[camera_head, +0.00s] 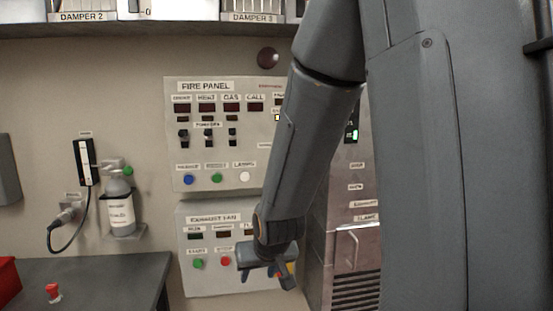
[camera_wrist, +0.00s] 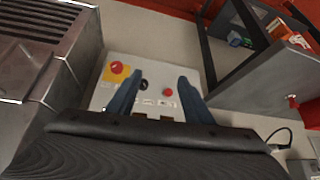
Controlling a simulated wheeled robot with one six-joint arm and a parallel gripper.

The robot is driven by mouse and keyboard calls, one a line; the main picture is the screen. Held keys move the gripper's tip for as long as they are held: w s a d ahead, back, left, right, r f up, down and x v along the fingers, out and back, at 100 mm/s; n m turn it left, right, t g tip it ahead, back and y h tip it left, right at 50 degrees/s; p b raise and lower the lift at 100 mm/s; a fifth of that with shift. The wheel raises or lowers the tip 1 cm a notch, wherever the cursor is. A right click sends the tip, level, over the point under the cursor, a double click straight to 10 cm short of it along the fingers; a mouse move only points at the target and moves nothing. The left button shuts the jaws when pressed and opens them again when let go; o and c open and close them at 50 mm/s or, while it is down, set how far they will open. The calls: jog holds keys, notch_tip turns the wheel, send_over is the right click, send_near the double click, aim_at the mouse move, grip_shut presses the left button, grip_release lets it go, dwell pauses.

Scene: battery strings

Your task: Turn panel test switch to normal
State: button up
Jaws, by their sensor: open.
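The fire panel (camera_head: 220,160) is a pale panel on the wall in the head view. It has dark display windows, three black switches (camera_head: 208,137) and blue, green and white buttons below. My arm covers its right part, and I cannot make out a label for a panel test switch. My gripper (camera_head: 284,273) is below it, in front of the exhaust fan panel (camera_head: 205,279). In the wrist view my gripper (camera_wrist: 158,88) is open and empty, its two blue fingers apart. Between and beyond them are a black knob (camera_wrist: 143,85) and a red button (camera_wrist: 168,92).
A red mushroom button (camera_wrist: 117,67) on yellow lies left of the fingers in the wrist view. A metal cabinet (camera_head: 357,250) stands right of the panels. A dark bench (camera_head: 95,275) and a bottle on a wall shelf (camera_head: 121,210) are at left.

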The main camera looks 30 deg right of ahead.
jog(key=w+d+r+m+t+h+p, duration=0.2)
jog(key=w+d+r+t, duration=0.4)
jog(key=r, duration=0.5)
jog(key=w+d+r+m+t+h+p, duration=0.2)
jog(key=w+d+r+t, duration=0.3)
jog(key=w+d+r, duration=0.45)
jog(key=shift+w+d+r+p, duration=0.1)
jog(key=shift+w+r+p, duration=0.1)
jog(key=shift+w+p, duration=0.45)
jog(key=shift+w+d+r+p, duration=0.1)
jog(key=shift+w+r+p, duration=0.15)
jog(key=shift+w, duration=0.7)
jog(key=shift+w+d+r+p, duration=0.1)
jog(key=shift+w+r+p, duration=0.05)
jog(key=shift+w+p, duration=0.55)
jog(key=shift+w, duration=0.1)
jog(key=c, duration=1)
